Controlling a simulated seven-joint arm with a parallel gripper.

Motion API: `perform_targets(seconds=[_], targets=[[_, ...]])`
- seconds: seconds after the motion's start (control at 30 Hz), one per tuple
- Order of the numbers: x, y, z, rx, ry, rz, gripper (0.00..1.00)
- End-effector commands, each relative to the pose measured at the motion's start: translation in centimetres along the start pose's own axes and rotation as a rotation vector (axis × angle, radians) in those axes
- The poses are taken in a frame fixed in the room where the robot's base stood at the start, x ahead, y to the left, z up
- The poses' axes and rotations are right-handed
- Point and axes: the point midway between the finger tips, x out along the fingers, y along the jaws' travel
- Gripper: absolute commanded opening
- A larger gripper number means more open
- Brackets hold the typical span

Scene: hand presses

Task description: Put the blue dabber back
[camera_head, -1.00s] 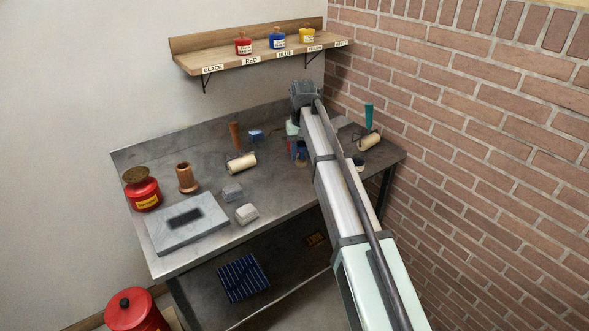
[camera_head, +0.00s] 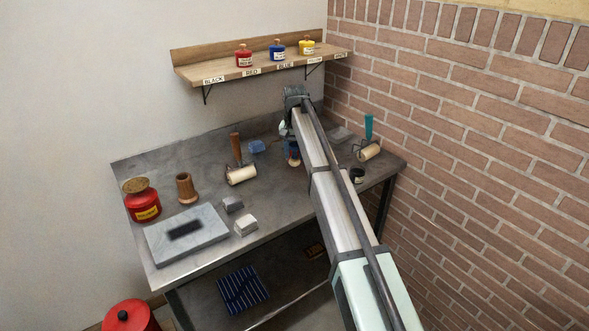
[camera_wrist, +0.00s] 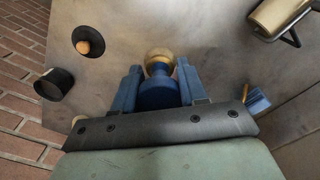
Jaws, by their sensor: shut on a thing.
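My gripper (camera_wrist: 157,85) has blue fingers and is shut on the blue dabber (camera_wrist: 158,94), which has a blue body and a pale wooden knob. The dabber sits between the fingers in the wrist view, its knob pointing away from the palm. In the head view my gripper (camera_head: 291,150) is over the back middle of the bench, partly hidden by my arm. I cannot tell whether the dabber touches the bench. A second dabber, dark with a wooden knob (camera_wrist: 89,43), stands apart to the upper left in the wrist view.
A dark cup (camera_wrist: 54,84) is left of my gripper in the wrist view. Another roller (camera_head: 369,152) lies right. A shelf (camera_head: 225,73) holds red, blue and yellow jars above labels.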

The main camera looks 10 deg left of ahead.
Motion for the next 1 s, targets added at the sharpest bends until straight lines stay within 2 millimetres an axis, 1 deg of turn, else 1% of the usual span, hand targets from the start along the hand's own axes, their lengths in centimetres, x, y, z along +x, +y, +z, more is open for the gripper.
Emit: perform_targets(seconds=[0.03,0.1,0.27,0.53,0.97,1.0], targets=[[0.9,0.0,0.1,0.000,-0.001,0.000,0.11],[1.9,0.0,0.1,-0.001,-0.001,0.000,0.11],[2.9,0.0,0.0,-0.001,0.000,0.000,0.11],[5.9,0.0,0.1,-0.002,0.000,0.000,0.11],[6.4,0.0,0.0,-0.002,0.001,0.000,0.11],[6.4,0.0,0.0,-0.002,0.001,0.000,0.44]])
